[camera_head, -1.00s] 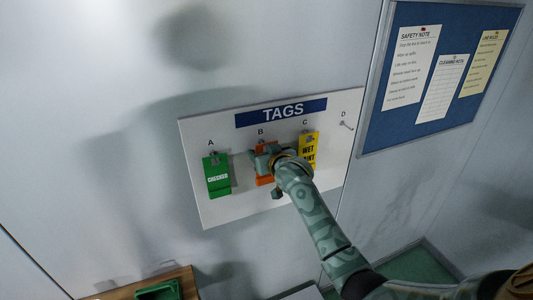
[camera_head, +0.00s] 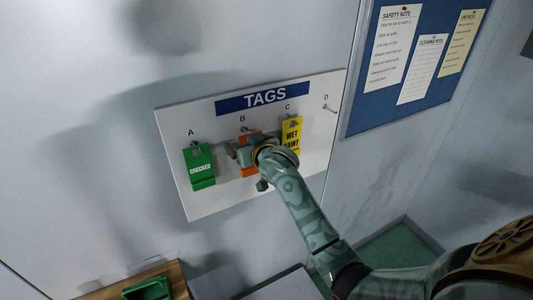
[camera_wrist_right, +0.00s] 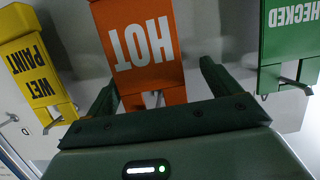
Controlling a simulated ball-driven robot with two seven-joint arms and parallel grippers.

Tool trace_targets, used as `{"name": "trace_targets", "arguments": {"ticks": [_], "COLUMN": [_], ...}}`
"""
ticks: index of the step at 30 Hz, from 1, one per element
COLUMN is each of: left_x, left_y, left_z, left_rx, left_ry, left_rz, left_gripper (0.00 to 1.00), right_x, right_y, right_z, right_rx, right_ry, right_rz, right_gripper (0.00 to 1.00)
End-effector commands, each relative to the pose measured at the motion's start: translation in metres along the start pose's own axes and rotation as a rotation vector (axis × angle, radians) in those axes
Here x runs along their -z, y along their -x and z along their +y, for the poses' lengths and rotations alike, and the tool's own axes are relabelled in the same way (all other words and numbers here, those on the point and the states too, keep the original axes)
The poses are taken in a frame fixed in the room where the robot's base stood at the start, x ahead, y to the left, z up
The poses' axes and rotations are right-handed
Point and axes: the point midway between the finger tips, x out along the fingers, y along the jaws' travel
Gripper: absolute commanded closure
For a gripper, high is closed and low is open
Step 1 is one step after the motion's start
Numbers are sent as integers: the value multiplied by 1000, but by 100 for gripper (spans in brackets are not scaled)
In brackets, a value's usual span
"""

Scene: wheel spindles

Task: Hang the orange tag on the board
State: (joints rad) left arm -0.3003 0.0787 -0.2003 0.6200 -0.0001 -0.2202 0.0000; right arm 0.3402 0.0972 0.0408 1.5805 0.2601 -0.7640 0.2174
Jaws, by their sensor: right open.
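The orange tag (camera_head: 249,172), lettered HOT, hangs at the hook under letter B on the white TAGS board (camera_head: 318,140). In the head view my right gripper covers much of it. The right wrist view shows the orange tag (camera_wrist_right: 140,45) upside down, with a hook end at its tab. My right gripper (camera_head: 245,166) is open in front of the orange tag. In the wrist view its two fingers (camera_wrist_right: 158,80) stand apart to either side of the tag's tab end, with gaps showing between fingers and tag. My left gripper is not in view.
The green CHECKED tag (camera_head: 200,167) hangs at A and the yellow WET PAINT tag (camera_head: 291,132) at C, close on either side. Hook D (camera_head: 330,108) is bare. A blue notice board (camera_head: 415,75) is at the right. A green tray (camera_head: 148,288) sits on a wooden surface below.

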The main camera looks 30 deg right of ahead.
Motion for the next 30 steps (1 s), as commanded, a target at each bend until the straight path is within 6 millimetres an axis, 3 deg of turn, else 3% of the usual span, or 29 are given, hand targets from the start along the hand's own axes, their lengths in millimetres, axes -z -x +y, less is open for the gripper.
{"name": "trace_targets", "arguments": {"ticks": [9,15,22,29,30], "left_x": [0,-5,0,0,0], "left_y": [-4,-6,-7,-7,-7], "left_z": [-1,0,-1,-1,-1], "left_rx": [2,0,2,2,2], "left_ry": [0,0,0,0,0], "left_rz": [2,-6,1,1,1], "left_gripper": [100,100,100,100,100], "right_x": [1,2,3,10,1], "right_y": [90,131,148,147,138], "right_z": [5,7,8,7,8], "right_rx": [-5,-6,-8,-1,-3], "right_ry": [-4,-5,-6,9,14], "right_rz": [13,17,18,60,58], "right_gripper": [11,11,11,11,11]}}
